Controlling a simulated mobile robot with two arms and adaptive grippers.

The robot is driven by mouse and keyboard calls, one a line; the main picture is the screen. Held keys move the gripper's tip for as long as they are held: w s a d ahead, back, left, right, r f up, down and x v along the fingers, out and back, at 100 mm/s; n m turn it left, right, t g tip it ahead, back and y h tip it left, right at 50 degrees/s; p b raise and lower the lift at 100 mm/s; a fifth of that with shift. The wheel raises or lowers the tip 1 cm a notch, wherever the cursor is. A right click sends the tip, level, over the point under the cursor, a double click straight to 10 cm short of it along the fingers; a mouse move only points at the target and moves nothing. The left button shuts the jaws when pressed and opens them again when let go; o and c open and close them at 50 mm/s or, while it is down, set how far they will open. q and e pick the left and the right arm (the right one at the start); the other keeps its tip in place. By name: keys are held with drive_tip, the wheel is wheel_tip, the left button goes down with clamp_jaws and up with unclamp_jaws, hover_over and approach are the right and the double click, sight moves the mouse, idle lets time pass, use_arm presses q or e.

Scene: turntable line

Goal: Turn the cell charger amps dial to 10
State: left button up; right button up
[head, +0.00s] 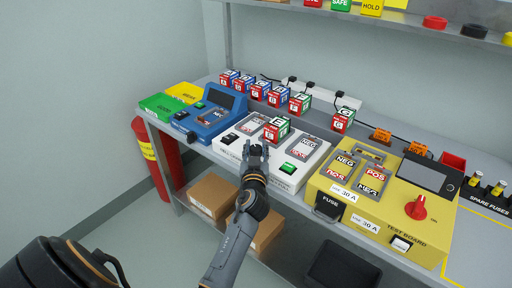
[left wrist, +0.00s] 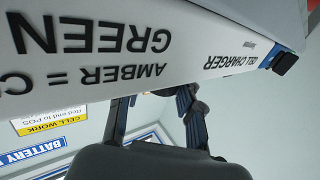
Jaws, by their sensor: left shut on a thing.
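The white cell charger (head: 253,162) stands on the bench in the head view; its lettered front face (left wrist: 160,45) fills the top of the left wrist view, upside down. My left gripper (head: 256,149) is at the middle of the charger's front part, shut on what appears to be the amps dial. The dial is mostly hidden between the fingers, and its pointer and numbers cannot be read. In the left wrist view the fingers (left wrist: 158,108) pass behind the charger's edge, so their tips are hidden. My right gripper is not in view.
A black switch (head: 230,139) and green button (head: 289,168) flank my gripper. A red and green cell cube (head: 277,130) sits on the charger. The blue tester (head: 203,119) stands left, the yellow test board (head: 380,233) right. A shelf (head: 400,22) runs above.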

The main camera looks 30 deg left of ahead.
use_arm(q)
drive_tip(key=m+t+h+p, duration=0.1)
drive_tip(key=h+p, duration=0.1)
drive_tip(key=m+h+p, duration=0.2)
drive_tip(key=h, duration=0.1)
drive_tip(key=m+t+h+p, duration=0.1)
drive_tip(key=m+h+p, duration=0.1)
drive_tip(key=p, duration=0.1)
drive_tip(key=shift+a+r+t, duration=0.2)
drive_tip(key=shift+r+t, duration=0.1)
drive_tip(key=shift+r, duration=0.05)
drive_tip(key=shift+m+h, duration=0.5)
drive_tip(key=shift+h, duration=0.3)
drive_tip(key=shift+f+m+h+p, duration=0.15)
drive_tip(key=shift+m+h+p, duration=0.3)
drive_tip(key=shift+h, duration=0.35)
drive_tip(key=shift+f+m+h, duration=0.15)
drive_tip(key=shift+m+h, duration=0.6)
drive_tip(key=shift+h, duration=0.45)
drive_tip(key=shift+f+m+g+h+b, duration=0.1)
drive_tip(key=shift+m+g+h+b, duration=0.5)
drive_tip(key=shift+h, duration=0.5)
drive_tip(key=shift+m+h+b, duration=0.45)
drive_tip(key=shift+m+h, duration=0.35)
drive_tip(key=shift+h, duration=0.2)
drive_tip(key=shift+d+g+h, duration=0.1)
drive_tip(key=shift+g+h, duration=0.2)
drive_tip(key=shift+g, duration=0.1)
